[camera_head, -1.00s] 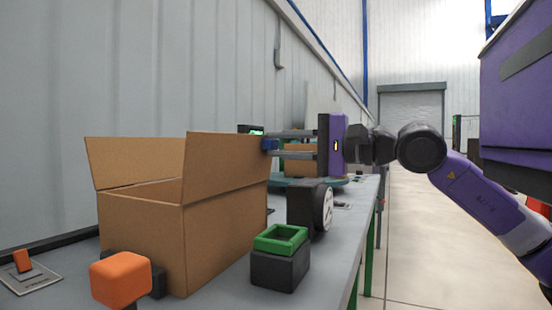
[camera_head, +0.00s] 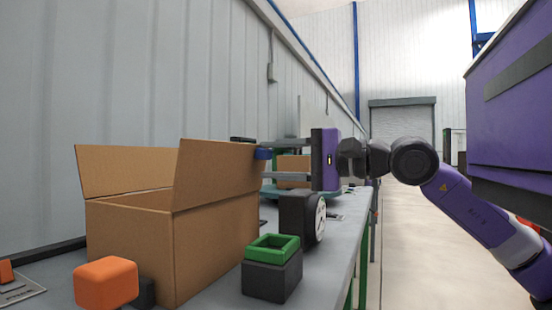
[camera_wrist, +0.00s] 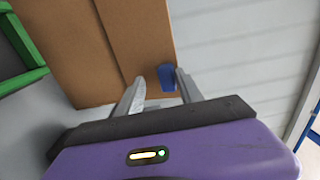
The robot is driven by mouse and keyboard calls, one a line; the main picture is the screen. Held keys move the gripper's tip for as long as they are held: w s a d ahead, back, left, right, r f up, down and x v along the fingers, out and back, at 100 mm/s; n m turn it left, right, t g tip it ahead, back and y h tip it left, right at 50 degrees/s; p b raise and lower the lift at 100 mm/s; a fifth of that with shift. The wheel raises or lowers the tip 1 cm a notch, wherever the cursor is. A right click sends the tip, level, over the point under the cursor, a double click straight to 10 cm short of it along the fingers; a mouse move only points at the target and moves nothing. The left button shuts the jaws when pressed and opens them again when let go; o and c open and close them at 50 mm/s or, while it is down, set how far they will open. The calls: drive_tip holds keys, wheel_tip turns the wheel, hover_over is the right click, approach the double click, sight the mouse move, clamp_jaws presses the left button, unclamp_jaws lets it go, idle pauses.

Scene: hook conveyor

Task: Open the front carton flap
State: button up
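The brown carton (camera_head: 130,240) stands open-topped on the grey bench in the head view. Its near right flap (camera_head: 215,172) stands up, leaning slightly outward, with a blue tab (camera_head: 263,153) at its far upper corner. Another flap (camera_head: 125,168) stands raised on the far side. My gripper (camera_head: 266,160) reaches toward the tab from the right, its fingers spread above and below it. In the wrist view, the tab (camera_wrist: 166,77) lies between the spread fingertips (camera_wrist: 160,86), closer to the right one. I cannot tell whether that finger touches it.
A green-rimmed black box (camera_head: 272,268), an orange block (camera_head: 105,283) and a dark wheel-like part (camera_head: 303,218) stand near the carton. Another brown box (camera_head: 293,170) sits behind my fingers. The floor right of the bench is clear.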

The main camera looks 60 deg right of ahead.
drive_tip(key=shift+r, duration=0.15)
drive_tip(key=shift+s, duration=0.3)
drive_tip(key=s+p, duration=0.2)
drive_tip(key=s, duration=0.5)
drive_tip(key=shift+d, duration=0.15)
drive_tip(key=shift+s, duration=0.15)
